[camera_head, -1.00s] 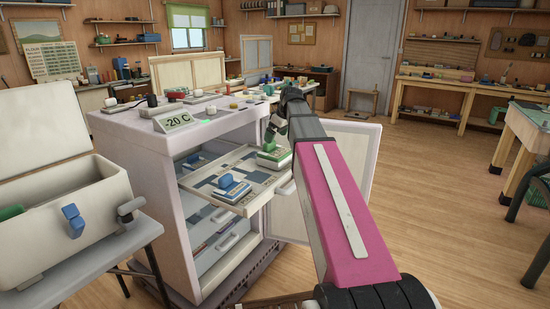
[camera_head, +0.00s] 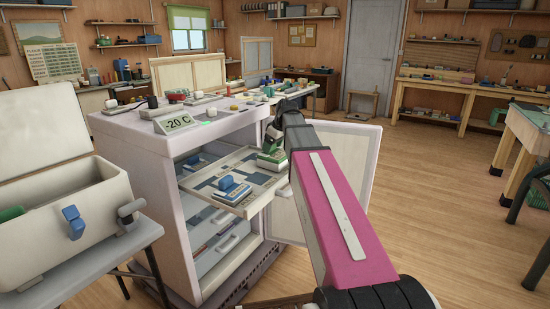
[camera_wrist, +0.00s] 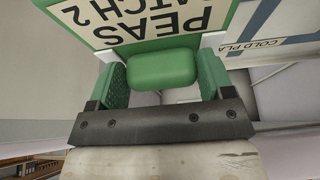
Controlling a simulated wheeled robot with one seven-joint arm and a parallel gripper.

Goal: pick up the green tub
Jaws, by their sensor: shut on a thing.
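The green tub (camera_head: 272,160) is at the right end of the open freezer drawer (camera_head: 203,181). In the wrist view the tub (camera_wrist: 145,25) shows a pale label reading PEAS BATCH 2 and a green grip block. My gripper (camera_head: 273,143) is above the tub and shut on it. In the wrist view the green pads of my gripper (camera_wrist: 163,70) stand on either side of the grip block. My arm hides the tub's right side. I cannot tell whether the tub is clear of the drawer floor.
An open white cooler box (camera_head: 105,205) stands on a table at left.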

